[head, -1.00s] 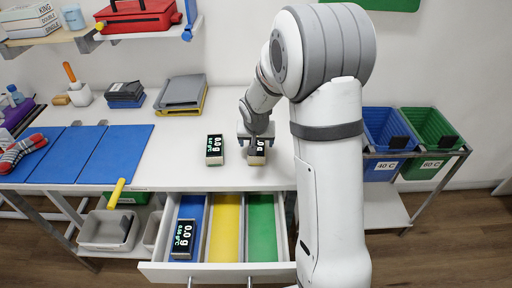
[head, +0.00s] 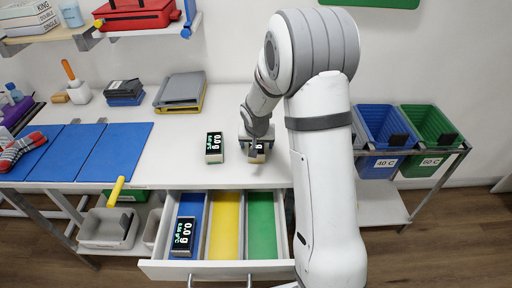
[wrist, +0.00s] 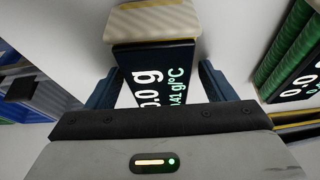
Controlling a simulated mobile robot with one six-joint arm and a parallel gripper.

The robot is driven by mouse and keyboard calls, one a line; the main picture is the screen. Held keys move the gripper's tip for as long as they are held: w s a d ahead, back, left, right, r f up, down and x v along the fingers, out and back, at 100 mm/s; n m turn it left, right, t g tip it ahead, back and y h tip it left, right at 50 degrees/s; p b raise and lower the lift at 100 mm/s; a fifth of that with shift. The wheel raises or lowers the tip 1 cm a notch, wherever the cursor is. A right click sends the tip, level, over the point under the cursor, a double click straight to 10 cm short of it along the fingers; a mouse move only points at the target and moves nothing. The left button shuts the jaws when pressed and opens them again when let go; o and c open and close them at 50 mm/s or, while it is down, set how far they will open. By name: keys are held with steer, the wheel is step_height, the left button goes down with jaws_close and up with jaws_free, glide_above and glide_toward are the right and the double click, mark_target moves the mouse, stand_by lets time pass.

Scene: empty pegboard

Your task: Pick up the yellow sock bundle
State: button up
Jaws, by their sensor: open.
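No plain sock bundle shows. The likeliest yellow bundle (wrist: 158,20) is a block with a pale yellow ribbed side and a black face reading "0.0 g". It stands on the white table in the head view (head: 257,157), partly hidden by my gripper (head: 257,143). In the wrist view, my gripper (wrist: 160,88) is open, with one finger on each side of the black face. I cannot tell whether the fingers touch it.
A similar block (head: 214,148) with a green ribbed side stands to the left. Another display block (head: 183,238) lies in the open drawer's blue compartment. Blue mats (head: 115,153) with a patterned sock bundle (head: 18,150) are at left. Bins (head: 383,125) stand at right.

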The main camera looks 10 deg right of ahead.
steer(key=shift+c, duration=0.5)
steer(key=c, duration=1)
steer(key=shift+r, duration=0.1)
